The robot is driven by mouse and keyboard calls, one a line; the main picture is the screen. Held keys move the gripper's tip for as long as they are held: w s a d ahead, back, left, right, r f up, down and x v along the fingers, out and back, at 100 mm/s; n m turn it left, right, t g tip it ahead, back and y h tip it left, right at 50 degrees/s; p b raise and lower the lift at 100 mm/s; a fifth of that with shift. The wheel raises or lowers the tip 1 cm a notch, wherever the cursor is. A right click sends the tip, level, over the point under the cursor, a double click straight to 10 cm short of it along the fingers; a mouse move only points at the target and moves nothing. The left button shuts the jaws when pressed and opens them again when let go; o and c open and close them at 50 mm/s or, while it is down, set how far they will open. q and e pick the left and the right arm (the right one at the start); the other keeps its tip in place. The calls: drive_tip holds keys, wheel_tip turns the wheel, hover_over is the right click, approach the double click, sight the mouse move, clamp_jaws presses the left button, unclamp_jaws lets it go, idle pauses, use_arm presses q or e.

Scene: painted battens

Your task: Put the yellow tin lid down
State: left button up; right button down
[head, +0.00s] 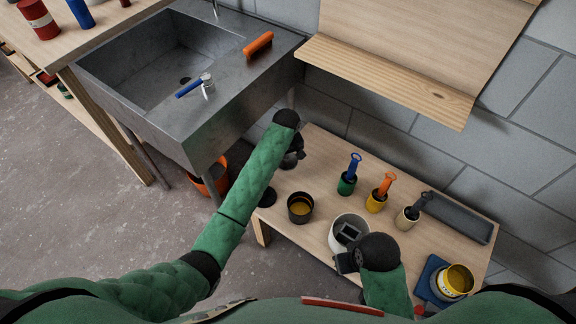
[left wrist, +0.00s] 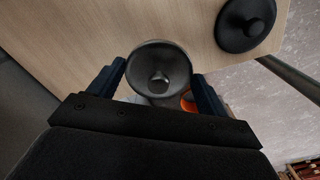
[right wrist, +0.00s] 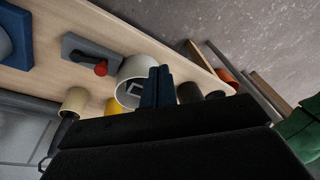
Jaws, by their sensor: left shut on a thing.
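The tin lid (left wrist: 162,68) is a dark grey round piece with a small knob at its middle, seen between my left fingers. My left gripper (head: 292,155) is shut on it over the left end of the low bench (head: 325,180). In the left wrist view its fingers (left wrist: 163,82) stand on either side of the lid. A dark open tin (head: 300,209) with yellow inside stands near it. My right gripper (head: 347,250) is at the white pot (head: 340,222); its fingers (right wrist: 157,87) are together, and I see nothing between them.
A black knobbed lid (head: 267,197) lies at the bench's left corner. Green, yellow and cream pots (head: 377,200) with handles stand behind, beside a grey tray (head: 455,217). A yellow tin (head: 456,280) stands on a blue mat (head: 430,272). The sink (head: 190,85) is left.

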sight(286, 163)
use_arm(q)
drive_tip(key=shift+f, duration=0.55)
drive_tip(key=shift+f+p, duration=0.35)
drive_tip(key=shift+f, duration=2.15)
use_arm(e)
drive_tip(key=f, duration=0.1)
drive_tip(key=w+f, duration=0.1)
drive_tip(key=shift+a+f, duration=0.1)
drive_tip(key=shift+f, duration=0.2)
drive_tip(key=shift+r, duration=0.1)
use_arm(q)
drive_tip(key=o, duration=0.9)
drive_tip(key=shift+f, duration=0.1)
drive_tip(key=shift+o, duration=0.2)
use_arm(e)
drive_tip(key=shift+f, duration=0.25)
drive_tip(key=shift+s, duration=0.15)
